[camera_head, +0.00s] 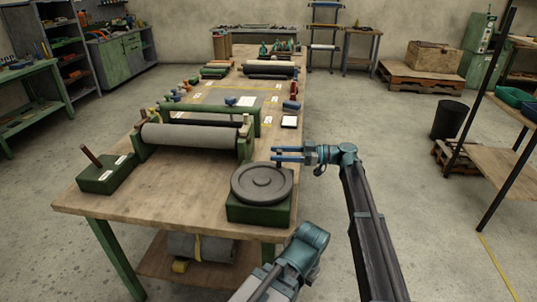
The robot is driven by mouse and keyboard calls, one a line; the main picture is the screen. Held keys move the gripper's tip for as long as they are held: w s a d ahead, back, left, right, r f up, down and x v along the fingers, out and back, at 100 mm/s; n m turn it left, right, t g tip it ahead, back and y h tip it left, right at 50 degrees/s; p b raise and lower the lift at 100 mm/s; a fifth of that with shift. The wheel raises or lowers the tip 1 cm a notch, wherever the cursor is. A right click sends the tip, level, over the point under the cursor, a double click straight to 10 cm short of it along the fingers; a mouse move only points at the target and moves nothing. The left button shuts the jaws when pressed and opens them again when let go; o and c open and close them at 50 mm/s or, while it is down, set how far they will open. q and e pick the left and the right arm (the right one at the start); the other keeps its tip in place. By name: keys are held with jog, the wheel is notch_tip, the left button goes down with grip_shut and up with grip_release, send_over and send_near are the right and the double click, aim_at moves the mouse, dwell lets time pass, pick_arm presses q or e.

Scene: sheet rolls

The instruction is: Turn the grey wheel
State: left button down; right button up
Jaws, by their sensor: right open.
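The grey wheel (262,182) is a flat round disc lying level on top of a green box base (258,214) at the front right corner of the wooden workbench. My right gripper (274,154) is just behind the wheel's far right side, level with the bench's right edge. Its blue fingers point left, are open and hold nothing. I cannot tell whether they touch the wheel, but they look apart from it. My left gripper is not in view.
Left of the wheel, a sheet roller (190,136) sits in a green frame. A green box with a lever (103,174) stands at the bench's front left. Small tools and more rollers (270,70) lie farther back.

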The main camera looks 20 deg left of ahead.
jog(key=v, duration=0.9)
jog(key=shift+d, duration=0.3)
